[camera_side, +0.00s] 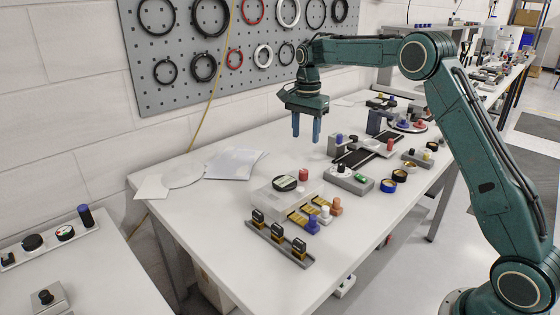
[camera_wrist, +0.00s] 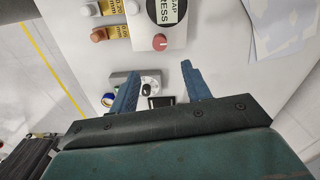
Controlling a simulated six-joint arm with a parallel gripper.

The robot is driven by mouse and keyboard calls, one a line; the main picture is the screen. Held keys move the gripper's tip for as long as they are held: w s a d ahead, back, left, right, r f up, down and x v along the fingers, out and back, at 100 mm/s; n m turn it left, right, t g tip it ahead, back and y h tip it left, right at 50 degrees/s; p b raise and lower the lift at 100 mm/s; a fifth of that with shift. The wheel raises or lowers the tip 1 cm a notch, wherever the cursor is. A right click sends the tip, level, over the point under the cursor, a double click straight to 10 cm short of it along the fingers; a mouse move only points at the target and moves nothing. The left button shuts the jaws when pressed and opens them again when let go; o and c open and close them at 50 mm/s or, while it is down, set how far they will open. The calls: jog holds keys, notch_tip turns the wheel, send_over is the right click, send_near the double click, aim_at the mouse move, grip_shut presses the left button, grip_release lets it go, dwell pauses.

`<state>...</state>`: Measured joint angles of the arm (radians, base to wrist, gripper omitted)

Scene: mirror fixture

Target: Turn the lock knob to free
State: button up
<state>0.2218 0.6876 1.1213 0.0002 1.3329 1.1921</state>
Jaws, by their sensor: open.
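In the wrist view, a small black knob (camera_wrist: 147,89) shows beside a white round dial (camera_wrist: 152,80) on a grey block. It lies between my fingers in the picture; its lettering is too small to read, and I cannot tell if it is the lock knob. In the side view, a grey fixture with a blue knob (camera_side: 339,138) and a dark rail with a red knob (camera_side: 390,144) stand right of my gripper (camera_side: 306,138). My gripper, also in the wrist view (camera_wrist: 160,82), is open, pointing down above the table, apart from everything and empty.
A white press box with a red knob (camera_side: 303,174) stands in front, with several coloured plugs beside it. A grey box with a green button (camera_side: 360,178) and tape rolls (camera_side: 388,185) lie to its right.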

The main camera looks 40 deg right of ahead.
aim_at(304, 170)
notch_tip(304, 170, down, 12)
jog(key=shift+r, duration=0.1)
dwell(0.5)
jog(key=c, duration=1)
